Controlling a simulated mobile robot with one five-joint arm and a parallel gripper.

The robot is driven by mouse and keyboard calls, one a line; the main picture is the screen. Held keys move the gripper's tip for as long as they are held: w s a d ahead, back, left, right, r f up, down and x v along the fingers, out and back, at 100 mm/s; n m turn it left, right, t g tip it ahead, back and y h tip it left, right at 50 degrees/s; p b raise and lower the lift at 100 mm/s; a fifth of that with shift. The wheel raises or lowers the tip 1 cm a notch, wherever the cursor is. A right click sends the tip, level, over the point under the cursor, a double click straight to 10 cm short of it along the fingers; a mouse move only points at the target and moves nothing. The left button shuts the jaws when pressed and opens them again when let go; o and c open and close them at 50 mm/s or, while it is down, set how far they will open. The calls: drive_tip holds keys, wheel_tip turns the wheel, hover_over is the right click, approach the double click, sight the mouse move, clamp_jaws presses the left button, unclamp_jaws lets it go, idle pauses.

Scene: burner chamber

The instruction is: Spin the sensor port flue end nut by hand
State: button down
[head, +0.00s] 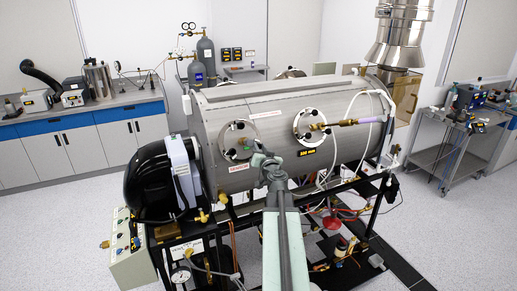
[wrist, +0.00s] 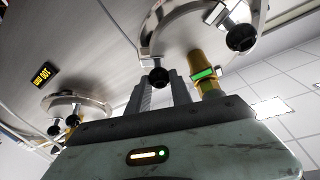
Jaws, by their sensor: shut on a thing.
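The sensor port (head: 236,141) is a round metal flange on the side of the steel chamber, above a red-lettered sensor label. In the wrist view the port's flange (wrist: 190,22) is at the top, with black round nuts on it. My gripper (head: 262,158) is at the port's lower right edge, towards the flue. In the wrist view my gripper (wrist: 161,88) has its fingers shut on the flue end nut (wrist: 159,76), whose black head shows at the fingertips. Another black nut (wrist: 240,37) is on the flange's right side.
A brass fitting with a green band (wrist: 203,76) stands close right of my fingers. A second port (head: 310,125) with a brass probe is to the right. A black blower housing (head: 150,180) is at the left. Hoses and a dark frame lie below the chamber (head: 285,100).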

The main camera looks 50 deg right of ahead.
drive_tip(key=shift+m+g+h+p, duration=0.5)
drive_tip(key=shift+m+g+h, duration=0.15)
drive_tip(key=shift+m, duration=0.95)
drive_tip(key=c, duration=1.1)
unclamp_jaws()
drive_tip(key=shift+c, duration=0.2)
